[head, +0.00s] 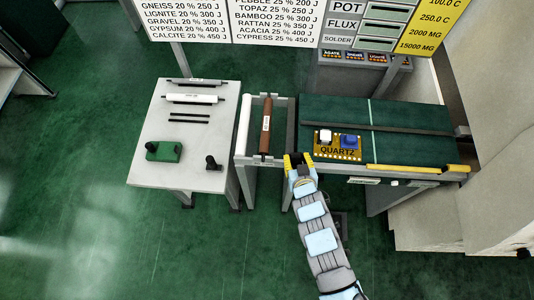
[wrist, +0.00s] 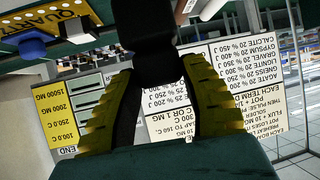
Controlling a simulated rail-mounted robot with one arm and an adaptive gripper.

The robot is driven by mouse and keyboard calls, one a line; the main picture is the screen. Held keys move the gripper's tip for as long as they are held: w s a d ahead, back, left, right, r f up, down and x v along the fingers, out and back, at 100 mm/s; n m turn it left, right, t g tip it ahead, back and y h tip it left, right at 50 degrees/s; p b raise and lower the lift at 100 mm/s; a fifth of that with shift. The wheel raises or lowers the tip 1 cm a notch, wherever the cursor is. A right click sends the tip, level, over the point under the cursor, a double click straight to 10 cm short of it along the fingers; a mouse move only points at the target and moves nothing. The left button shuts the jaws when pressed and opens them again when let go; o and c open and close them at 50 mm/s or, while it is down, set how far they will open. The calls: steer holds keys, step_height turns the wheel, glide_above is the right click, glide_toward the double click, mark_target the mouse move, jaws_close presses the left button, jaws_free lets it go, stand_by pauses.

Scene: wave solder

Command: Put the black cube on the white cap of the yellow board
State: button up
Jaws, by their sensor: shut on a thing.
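The yellow board (head: 322,155), marked QUARTZ, lies on the dark green conveyor bed. It carries a white cap (head: 325,137) at its left and a blue part (head: 349,142) at its right. My gripper (head: 298,158) is just left of and in front of the board, apart from it. In the wrist view its yellow fingers are shut on the black cube (wrist: 147,28), at the fingertips. The board (wrist: 70,12), the white cap (wrist: 80,32) and the blue part (wrist: 30,44) show at upper left there. The cube's far side is hidden.
A white table (head: 150,120) at the left bears rollers, black rods, a green block (head: 164,151) and a small black part (head: 212,162). A brown roller (head: 266,125) lies in the frame left of my gripper. A yellow rail (head: 410,168) edges the conveyor. Sign panels stand behind.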

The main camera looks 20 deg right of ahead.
steer(key=s+d+m+h+p, duration=0.1)
steer(key=s+d, duration=0.5)
steer(key=d, duration=0.4)
steer(key=shift+s+d+r+m+h, duration=0.15)
steer(key=shift+s+r+m+h, duration=0.1)
steer(key=shift+m+h, duration=0.15)
steer(key=shift+w+d+f+b, duration=0.4)
steer(key=shift+w+d+b, duration=0.8)
steer(key=shift+w, duration=1.25)
steer(key=shift+w+d+f+b, duration=0.4)
steer(key=shift+w+d+b, duration=0.8)
steer(key=shift+w, duration=1.2)
steer(key=shift+w+d+f+b, duration=0.4)
steer(key=shift+w+d+b, duration=0.45)
steer(key=shift+w+b, duration=1.15)
steer(key=shift+w+f+p, duration=0.3)
steer(key=shift+w, duration=0.15)
steer(key=o, duration=1.2)
